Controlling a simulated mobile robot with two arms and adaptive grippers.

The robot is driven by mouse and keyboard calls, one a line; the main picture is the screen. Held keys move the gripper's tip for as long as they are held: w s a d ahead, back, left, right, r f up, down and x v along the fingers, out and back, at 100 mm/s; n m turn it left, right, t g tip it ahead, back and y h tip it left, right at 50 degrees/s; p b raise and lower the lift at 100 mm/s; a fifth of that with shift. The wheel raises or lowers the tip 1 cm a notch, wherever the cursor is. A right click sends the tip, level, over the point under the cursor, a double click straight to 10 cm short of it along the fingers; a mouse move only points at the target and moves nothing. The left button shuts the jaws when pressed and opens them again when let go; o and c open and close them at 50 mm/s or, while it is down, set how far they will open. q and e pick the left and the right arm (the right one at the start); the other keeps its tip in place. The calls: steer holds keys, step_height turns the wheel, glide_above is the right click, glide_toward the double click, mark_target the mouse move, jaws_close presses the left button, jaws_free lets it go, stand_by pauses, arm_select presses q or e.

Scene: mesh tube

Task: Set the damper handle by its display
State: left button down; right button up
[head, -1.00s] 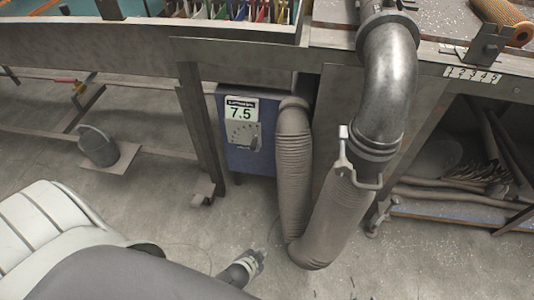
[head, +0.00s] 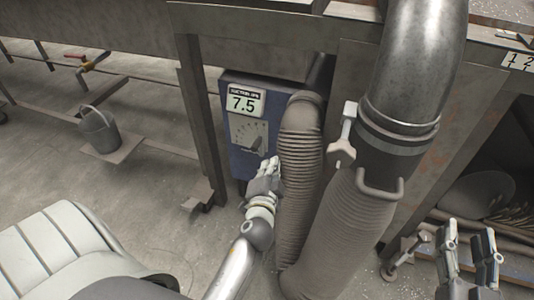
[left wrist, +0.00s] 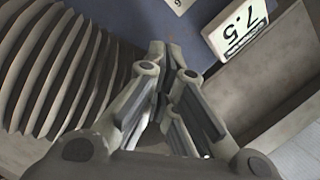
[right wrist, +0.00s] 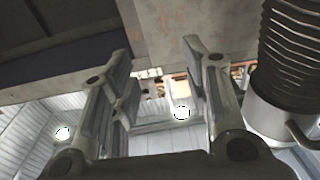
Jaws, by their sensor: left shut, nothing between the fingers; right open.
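The display (head: 243,102) on the blue box (head: 240,162) reads 7.5. Below it is a dial with a dark pointer knob (head: 257,143). A pale lever handle (head: 343,142) sticks out from the left of the pipe's collar in the head view. My left gripper (head: 269,165) is shut and empty, in front of the box's lower part, by the hose. In the left wrist view its fingertips (left wrist: 166,48) point toward the box, with the display (left wrist: 238,28) at upper right. My right gripper (head: 468,228) is open and empty, low at the right, apart from the pipe; its fingers (right wrist: 160,65) show in the right wrist view.
The ribbed hose (head: 330,235) bends between box and metal pipe (head: 425,60), close beside my left gripper. A wire loop (head: 383,190) sits below the collar. A table leg (head: 203,125) stands left of the box.

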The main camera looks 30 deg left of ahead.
arm_select(q)
steer(key=w+a+f+b, duration=0.2)
steer(key=w+a+f, duration=0.1)
steer(key=w+a, duration=0.4)
steer(key=shift+w+a+f, duration=0.2)
steer(key=shift+w+f, duration=0.1)
steer(key=shift+w, duration=0.2)
arm_select(e)
steer(key=s+r+t+y, duration=0.2)
steer(key=s+r+t, duration=0.2)
steer(key=r+t, duration=0.3)
step_height(320, 180, up, 3)
steer(key=shift+s+a+r, duration=0.15)
steer(key=shift+s+r, duration=0.05)
steer(key=shift+w, duration=0.1)
